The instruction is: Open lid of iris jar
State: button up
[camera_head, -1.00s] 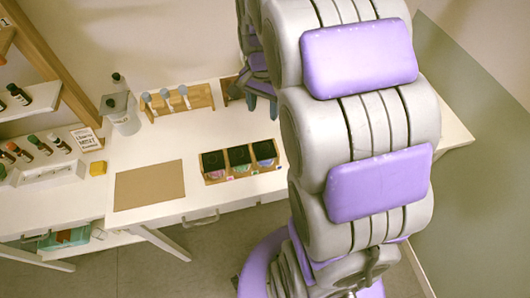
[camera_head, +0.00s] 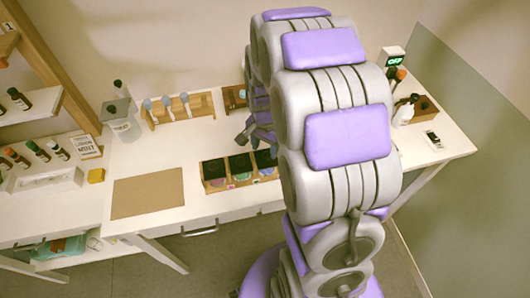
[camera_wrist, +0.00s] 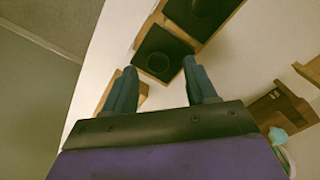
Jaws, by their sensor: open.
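A wooden tray (camera_head: 228,185) holds three jars with black square lids in a row: a left jar (camera_head: 214,173), a middle jar (camera_head: 239,166) and a right jar (camera_head: 264,160). Their labels are too small to read, so I cannot tell which is iris. My gripper (camera_head: 252,138) is beyond the tray's right end, partly hidden by my arm. In the wrist view my gripper (camera_wrist: 158,69) is open and empty, its fingertips either side of a black lid (camera_wrist: 162,53). I cannot tell how high above it they are. A second black lid (camera_wrist: 195,12) shows at the top.
A brown mat (camera_head: 147,192) lies left of the tray. A wooden rack (camera_head: 178,109) with grey-topped tubes and a grey-lidded container (camera_head: 121,118) stand behind. At the right are a white bottle (camera_head: 403,114) and a wooden box (camera_head: 423,108). The table front around the mat is clear.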

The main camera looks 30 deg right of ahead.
aim_at(266, 155)
notch_tip(266, 155, down, 2)
jog(key=shift+d+f, duration=0.5)
jog(key=shift+f, duration=0.05)
jog(key=shift+a, duration=0.15)
jog(key=shift+a, duration=0.1)
jog(key=shift+c, duration=0.8)
jog(key=shift+a, duration=0.1)
jog(key=c, duration=0.3)
jog(key=shift+r, duration=0.1)
grip_shut()
